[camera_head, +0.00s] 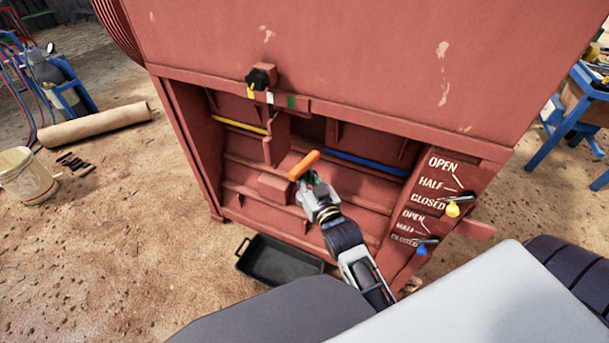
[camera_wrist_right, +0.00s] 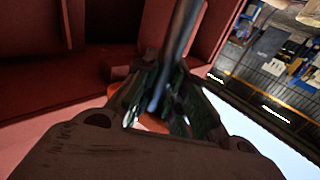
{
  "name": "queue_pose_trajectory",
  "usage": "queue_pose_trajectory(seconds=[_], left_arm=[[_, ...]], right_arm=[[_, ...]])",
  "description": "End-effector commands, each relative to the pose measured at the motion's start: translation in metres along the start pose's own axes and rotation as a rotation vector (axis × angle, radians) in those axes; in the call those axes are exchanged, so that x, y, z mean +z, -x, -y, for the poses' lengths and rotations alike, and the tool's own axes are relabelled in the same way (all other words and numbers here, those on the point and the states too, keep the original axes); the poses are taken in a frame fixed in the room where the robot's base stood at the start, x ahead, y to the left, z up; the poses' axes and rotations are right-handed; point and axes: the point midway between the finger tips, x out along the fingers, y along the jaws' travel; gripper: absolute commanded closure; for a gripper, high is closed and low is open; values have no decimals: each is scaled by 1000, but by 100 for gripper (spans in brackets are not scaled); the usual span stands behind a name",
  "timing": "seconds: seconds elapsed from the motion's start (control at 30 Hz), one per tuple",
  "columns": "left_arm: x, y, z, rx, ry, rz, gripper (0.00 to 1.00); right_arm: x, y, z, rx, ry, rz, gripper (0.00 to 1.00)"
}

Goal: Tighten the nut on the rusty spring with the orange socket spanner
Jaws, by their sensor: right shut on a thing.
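My right gripper (camera_head: 314,188) is shut on the orange socket spanner (camera_head: 304,165), in front of the red machine's open recess. In the right wrist view, the gripper (camera_wrist_right: 163,108) closes around the spanner, whose grey metal shaft (camera_wrist_right: 182,35) runs up and away, with a bit of orange between the fingers. I cannot make out the rusty spring or its nut in either view. My left gripper is not in view.
The red machine (camera_head: 330,55) has ribs and ledges inside its recess. Yellow (camera_head: 452,209) and blue (camera_head: 422,250) levers stick out at its right. A black tray (camera_head: 280,261) lies on the sandy ground below. A bucket (camera_head: 25,175) and a roll (camera_head: 95,124) lie left.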

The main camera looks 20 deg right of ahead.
Motion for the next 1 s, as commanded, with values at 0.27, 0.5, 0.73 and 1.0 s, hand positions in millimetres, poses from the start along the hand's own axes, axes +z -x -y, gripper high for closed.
queue_pose_trajectory(seconds=[0.27, 0.5, 0.73, 1.0], left_arm=[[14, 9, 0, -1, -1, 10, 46], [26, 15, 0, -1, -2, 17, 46], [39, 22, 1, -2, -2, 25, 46], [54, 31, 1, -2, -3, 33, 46]], right_arm=[[-27, 0, 0, 0, 0, -3, 100], [-46, 0, 0, 0, 0, -3, 100], [-65, 0, 0, 0, 0, -3, 100], [-86, 0, 0, 0, 0, -3, 100]])
